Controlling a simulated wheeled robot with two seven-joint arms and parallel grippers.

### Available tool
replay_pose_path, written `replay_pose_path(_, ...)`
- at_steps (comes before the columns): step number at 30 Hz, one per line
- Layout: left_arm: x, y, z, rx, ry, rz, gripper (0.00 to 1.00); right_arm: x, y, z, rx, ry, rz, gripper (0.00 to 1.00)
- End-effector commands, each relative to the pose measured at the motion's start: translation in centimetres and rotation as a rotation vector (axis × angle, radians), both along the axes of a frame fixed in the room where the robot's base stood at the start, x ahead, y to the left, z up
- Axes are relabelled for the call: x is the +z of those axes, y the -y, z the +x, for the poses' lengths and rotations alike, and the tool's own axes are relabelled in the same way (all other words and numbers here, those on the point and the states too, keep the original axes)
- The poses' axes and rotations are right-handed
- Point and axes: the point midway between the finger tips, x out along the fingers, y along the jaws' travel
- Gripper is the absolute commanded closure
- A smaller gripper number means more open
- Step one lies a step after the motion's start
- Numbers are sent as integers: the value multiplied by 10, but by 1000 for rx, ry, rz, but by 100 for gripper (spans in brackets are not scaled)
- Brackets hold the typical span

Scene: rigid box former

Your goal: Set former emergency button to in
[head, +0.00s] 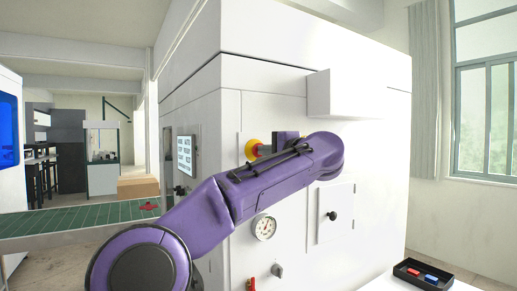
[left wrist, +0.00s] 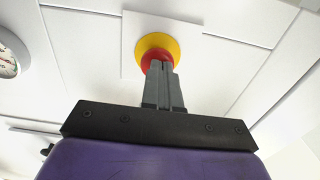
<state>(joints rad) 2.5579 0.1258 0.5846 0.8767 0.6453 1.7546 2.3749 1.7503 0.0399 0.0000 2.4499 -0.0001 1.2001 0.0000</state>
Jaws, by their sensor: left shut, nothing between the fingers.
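The emergency button is a red knob on a yellow round base (head: 252,149), set on the white front of the box former (head: 290,215). My purple left arm crosses in front of the machine, and the left gripper (head: 264,150) is at the button, partly hidden behind the arm. In the left wrist view the shut, empty fingers (left wrist: 160,68) point at the red knob (left wrist: 155,57) and overlap its near edge. They look touching or very close; I cannot tell which. The yellow base (left wrist: 157,46) shows around the knob. Whether the button is in or out is unclear.
A round gauge (head: 264,227), knobs and a small panel door (head: 336,213) are on the machine's front. A white box (head: 345,93) juts out at upper right. A screen (head: 185,156) and green conveyor (head: 75,219) are left. A black tray (head: 422,274) lies lower right.

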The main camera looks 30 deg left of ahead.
Motion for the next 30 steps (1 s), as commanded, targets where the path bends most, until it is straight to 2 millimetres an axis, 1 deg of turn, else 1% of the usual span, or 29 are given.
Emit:
replay_pose_path(7, 1, -1, -1, 3, 3, 3, 100, -2, 0, 0, 0, -1, 1, 57)
replay_pose_path(10, -1, 8, -6, 4, 5, 4, 100, -9, 0, 0, 0, -1, 1, 57)
replay_pose_path(14, -2, 33, -18, 7, 8, 7, 100, -25, 0, 0, 0, 0, 0, 57)
replay_pose_path(17, -4, 59, -31, 7, 8, 7, 100, -39, 0, 0, 0, -1, 1, 57)
replay_pose_path(21, -1, 92, -48, 9, 8, 7, 100, -49, 0, 0, 0, -1, 0, 57)
replay_pose_path(25, 1, 111, -59, 12, 6, 5, 100, -54, 0, 0, 0, -1, 1, 57)
replay_pose_path(27, 1, 118, -62, 12, 5, 5, 100, -55, 0, 0, 0, 0, 0, 57)
replay_pose_path(30, 2, 122, -64, 12, 3, 4, 100, -55, 0, 0, 0, 0, 0, 57)
